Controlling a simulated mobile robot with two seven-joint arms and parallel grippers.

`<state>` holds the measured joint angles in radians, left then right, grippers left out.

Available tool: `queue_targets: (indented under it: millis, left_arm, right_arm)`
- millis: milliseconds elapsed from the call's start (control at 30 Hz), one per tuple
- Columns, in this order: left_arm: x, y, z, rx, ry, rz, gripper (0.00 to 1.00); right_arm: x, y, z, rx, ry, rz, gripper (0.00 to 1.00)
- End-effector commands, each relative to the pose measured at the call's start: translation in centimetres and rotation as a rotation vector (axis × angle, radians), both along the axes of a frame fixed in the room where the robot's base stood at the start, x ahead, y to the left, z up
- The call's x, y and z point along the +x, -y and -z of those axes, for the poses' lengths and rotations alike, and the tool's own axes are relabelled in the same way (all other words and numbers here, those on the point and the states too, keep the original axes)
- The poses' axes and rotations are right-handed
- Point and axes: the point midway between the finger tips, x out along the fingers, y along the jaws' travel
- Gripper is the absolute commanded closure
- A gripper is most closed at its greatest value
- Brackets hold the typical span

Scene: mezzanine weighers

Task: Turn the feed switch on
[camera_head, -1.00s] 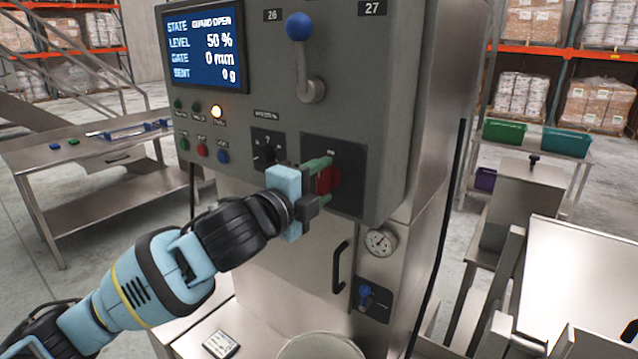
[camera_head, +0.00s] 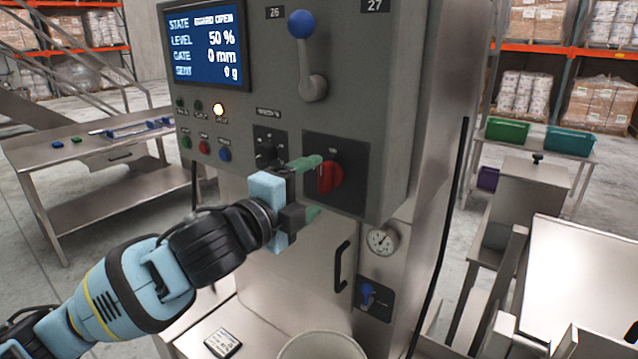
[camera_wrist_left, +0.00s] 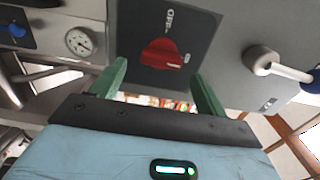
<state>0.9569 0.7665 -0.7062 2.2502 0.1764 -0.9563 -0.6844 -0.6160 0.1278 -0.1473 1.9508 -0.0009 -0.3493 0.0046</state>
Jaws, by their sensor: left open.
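The feed switch is a red rotary knob (camera_head: 331,177) on a dark plate on the grey cabinet front. In the left wrist view the knob (camera_wrist_left: 165,53) lies just beyond the fingertips. Its ridge runs sideways toward a small, hard-to-read label at the right, not toward the OFF label above. My left gripper (camera_head: 314,187) is open in front of the knob, with green fingers and nothing between them. In the left wrist view the gripper (camera_wrist_left: 160,78) has its fingers apart, short of the knob. My right gripper is not in view.
A blue-ended lever (camera_head: 313,85) stands above the plate. A display (camera_head: 205,45) reads 50 % level, 0 mm gate. A smaller black selector (camera_head: 268,147) is left of the knob. A gauge (camera_head: 381,240) and black door handle (camera_head: 341,266) are below.

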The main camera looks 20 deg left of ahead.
Motion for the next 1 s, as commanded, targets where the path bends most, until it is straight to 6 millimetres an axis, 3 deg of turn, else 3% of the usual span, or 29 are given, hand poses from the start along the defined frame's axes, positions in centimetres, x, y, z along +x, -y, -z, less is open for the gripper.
queue_targets:
  millis: [133,333,867,1000]
  left_arm:
    - [-2.1,-0.8,0.0,0.003,0.001,0.000,0.25]
    - [-3.6,-1.3,-0.1,0.001,0.001,0.000,0.25]
    - [-3.8,-1.4,0.0,-0.002,-0.001,0.000,0.25]
    - [-3.5,-1.0,1.9,-0.054,-0.044,0.012,0.25]
  right_arm:
    - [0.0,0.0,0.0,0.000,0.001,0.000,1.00]
    - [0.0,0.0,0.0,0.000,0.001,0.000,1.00]
    - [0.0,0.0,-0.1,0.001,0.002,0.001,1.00]
    - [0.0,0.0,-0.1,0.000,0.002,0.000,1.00]
